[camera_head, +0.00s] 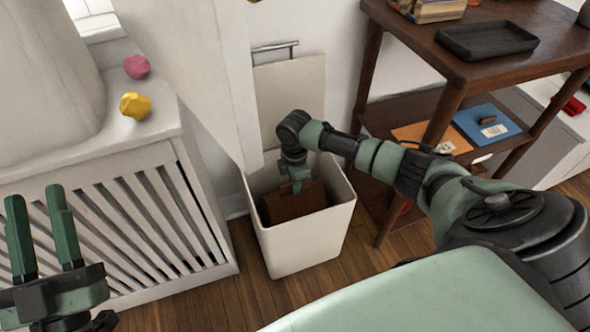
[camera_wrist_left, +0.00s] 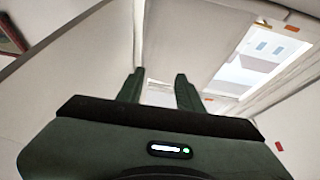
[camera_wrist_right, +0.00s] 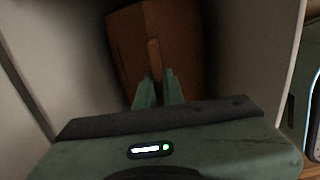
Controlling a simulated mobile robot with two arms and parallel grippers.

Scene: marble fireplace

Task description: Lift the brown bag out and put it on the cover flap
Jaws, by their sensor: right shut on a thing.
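The brown bag (camera_head: 290,203) is inside a white open-topped bin (camera_head: 305,245) on the floor. My right gripper (camera_head: 298,186) reaches down into the bin and is shut on the bag's upper edge. In the right wrist view the bag (camera_wrist_right: 180,40) fills the middle, with a lighter strip at the fingertips (camera_wrist_right: 158,80). The cover flap (camera_head: 290,98) is a pale panel standing upright behind the bin, below a metal bar. My left gripper (camera_head: 40,215) is open and empty at the lower left, fingers pointing up, far from the bag. In the left wrist view its fingers (camera_wrist_left: 158,88) are apart.
A slatted white cabinet (camera_head: 120,215) with a pink lump (camera_head: 137,67) and a yellow lump (camera_head: 135,105) on top stands left of the bin. A dark wooden shelf (camera_head: 455,95) with a black tray (camera_head: 487,40) stands right. Wooden floor shows in front of the bin.

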